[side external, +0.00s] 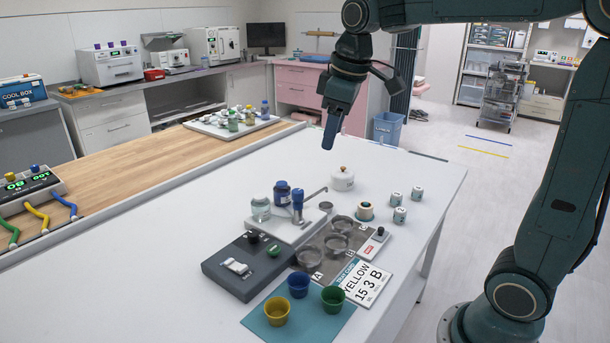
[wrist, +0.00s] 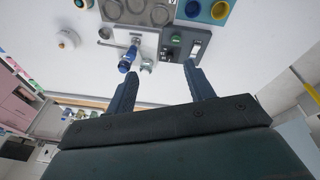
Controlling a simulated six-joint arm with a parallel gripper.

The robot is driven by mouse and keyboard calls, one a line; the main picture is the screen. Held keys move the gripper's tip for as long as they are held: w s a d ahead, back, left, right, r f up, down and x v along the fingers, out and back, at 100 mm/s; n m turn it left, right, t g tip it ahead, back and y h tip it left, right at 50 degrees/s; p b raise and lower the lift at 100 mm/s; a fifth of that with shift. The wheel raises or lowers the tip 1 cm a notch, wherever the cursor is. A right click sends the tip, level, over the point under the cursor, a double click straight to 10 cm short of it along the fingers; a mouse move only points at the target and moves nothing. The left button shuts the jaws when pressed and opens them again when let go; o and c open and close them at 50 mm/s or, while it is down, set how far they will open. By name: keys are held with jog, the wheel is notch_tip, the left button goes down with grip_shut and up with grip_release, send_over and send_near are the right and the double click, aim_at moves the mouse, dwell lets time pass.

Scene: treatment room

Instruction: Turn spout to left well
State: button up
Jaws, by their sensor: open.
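The spout (side external: 315,194) is a thin metal arm on a blue-topped tap (side external: 297,205) on a white base. In the side view it points right and slightly back, away from the dark control box. In the wrist view the tap (wrist: 127,60) appears with its spout (wrist: 108,44) reaching left. Several round clear wells (side external: 308,258) sit on a grey plate in front, marked A and B; they also show at the wrist view's top edge (wrist: 135,6). My gripper (side external: 328,140) is above and behind the tap, touching nothing. Its two fingers (wrist: 160,75) are apart and empty.
Near the tap stand a clear jar (side external: 261,209), a dark blue jar (side external: 282,193), a white pot (side external: 342,180) and several small labelled cylinders (side external: 399,215). The control box (side external: 246,267), a card (side external: 361,281) and coloured cups (side external: 276,311) lie in front.

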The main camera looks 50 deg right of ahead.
jog(key=w+d+f+n+g, duration=0.1)
jog(key=w+d+f+n, duration=0.2)
jog(key=w, duration=0.6)
jog(key=n+g, duration=0.1)
jog(key=g, duration=0.1)
send_over(298, 191)
notch_tip(298, 191, down, 7)
notch_tip(298, 191, down, 14)
jog(key=shift+r, duration=0.1)
jog(key=shift+c, duration=0.2)
grip_shut()
